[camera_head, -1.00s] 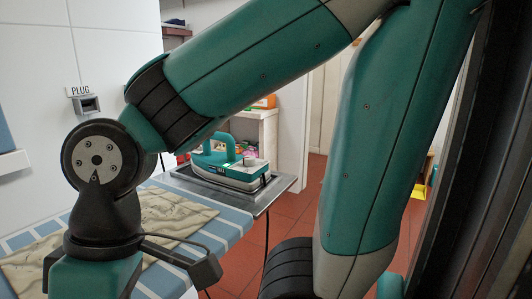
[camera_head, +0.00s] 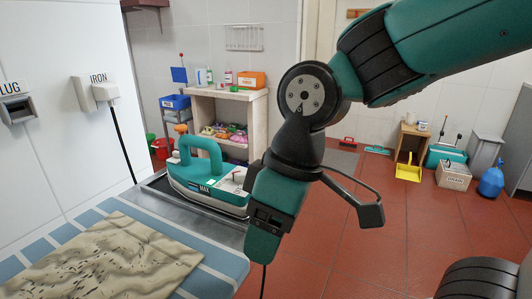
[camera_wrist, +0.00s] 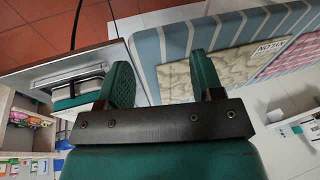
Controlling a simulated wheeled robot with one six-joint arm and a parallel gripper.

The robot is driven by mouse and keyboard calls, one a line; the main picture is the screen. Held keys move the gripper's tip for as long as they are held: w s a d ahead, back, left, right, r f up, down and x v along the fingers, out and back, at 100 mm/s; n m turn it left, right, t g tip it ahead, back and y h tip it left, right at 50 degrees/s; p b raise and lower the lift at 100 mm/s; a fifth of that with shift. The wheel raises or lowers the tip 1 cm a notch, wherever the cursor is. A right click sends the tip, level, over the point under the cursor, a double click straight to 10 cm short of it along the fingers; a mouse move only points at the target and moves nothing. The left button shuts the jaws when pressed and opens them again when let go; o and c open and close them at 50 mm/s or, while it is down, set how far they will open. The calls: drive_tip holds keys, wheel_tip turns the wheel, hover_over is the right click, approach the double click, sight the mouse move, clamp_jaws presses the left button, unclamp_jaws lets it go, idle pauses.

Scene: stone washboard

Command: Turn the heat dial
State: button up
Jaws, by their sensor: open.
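A green and white iron (camera_head: 208,181) stands on a grey metal plate (camera_head: 150,208) at the far end of the board. Its side is marked MAX. A small pale part with a red mark (camera_head: 238,176) on its front top may be the heat dial; I cannot tell for sure. The iron also shows partly at the left of the wrist view (camera_wrist: 78,92). My gripper (camera_wrist: 162,78) is open and empty, its two green fingers well apart. In the head view my wrist hangs just right of the iron, and the fingertips are hidden there.
A patterned cloth (camera_head: 110,262) lies on the blue striped board (camera_head: 40,265). Wall boxes (camera_head: 98,92) marked PLUG and IRON hang at left. A shelf (camera_head: 228,105) stands behind the iron.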

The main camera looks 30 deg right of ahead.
drive_tip(key=w+d+r+n+h+p, duration=0.2)
drive_tip(key=w+r+n+p, duration=0.2)
drive_tip(key=w+r+p, duration=0.7)
drive_tip(key=n+h+p, duration=0.1)
drive_tip(key=n+p, duration=0.1)
drive_tip(key=p, duration=0.1)
approach(241, 171)
drive_tip(key=f, duration=0.4)
drive_tip(key=f+p, duration=0.1)
drive_tip(key=f, duration=0.4)
drive_tip(key=shift+a+f, duration=0.2)
